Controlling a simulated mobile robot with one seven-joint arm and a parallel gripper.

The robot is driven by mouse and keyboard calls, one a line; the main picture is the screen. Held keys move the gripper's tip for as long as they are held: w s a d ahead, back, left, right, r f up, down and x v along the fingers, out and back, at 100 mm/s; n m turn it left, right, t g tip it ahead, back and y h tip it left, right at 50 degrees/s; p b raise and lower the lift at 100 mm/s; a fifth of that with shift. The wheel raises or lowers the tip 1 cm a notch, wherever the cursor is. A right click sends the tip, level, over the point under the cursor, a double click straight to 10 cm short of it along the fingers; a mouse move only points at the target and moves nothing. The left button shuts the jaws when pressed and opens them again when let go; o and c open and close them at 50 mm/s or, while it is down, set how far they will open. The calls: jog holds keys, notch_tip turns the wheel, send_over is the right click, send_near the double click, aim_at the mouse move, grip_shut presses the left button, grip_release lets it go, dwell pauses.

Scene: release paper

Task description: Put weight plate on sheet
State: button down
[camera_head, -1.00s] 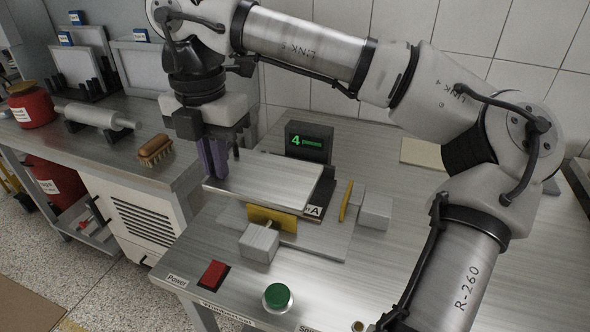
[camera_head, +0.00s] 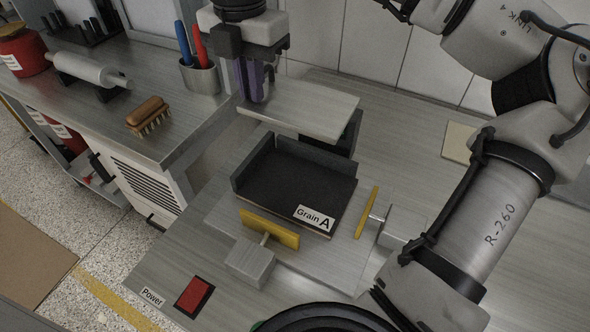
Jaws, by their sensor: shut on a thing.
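The weight plate, a flat grey metal slab (camera_head: 312,108), is held up level at the upper middle. My gripper (camera_head: 254,92), with purple fingers, is shut on its left end. Below and in front of it lies a dark sheet or pad (camera_head: 290,183) with a "Grain A" label at its front right corner. It sits against a raised dark ledge along its left and back sides. The plate is apart from it, toward the back. I cannot tell how many layers lie there.
Two yellow-faced clamps stand at the front (camera_head: 268,229) and right (camera_head: 367,213) of the sheet. A red power button (camera_head: 194,296) is near the front. A brush (camera_head: 148,115), a roller (camera_head: 91,70) and a pen cup (camera_head: 201,74) stand on the left bench.

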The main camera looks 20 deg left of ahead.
notch_tip(320, 180, down, 20)
jog(key=p, duration=0.3)
jog(key=shift+r, duration=0.15)
dwell(0.4)
jog(key=c, duration=1.5)
grip_release()
notch_tip(320, 180, up, 12)
jog(key=shift+b, duration=0.9)
jog(key=shift+s, duration=0.1)
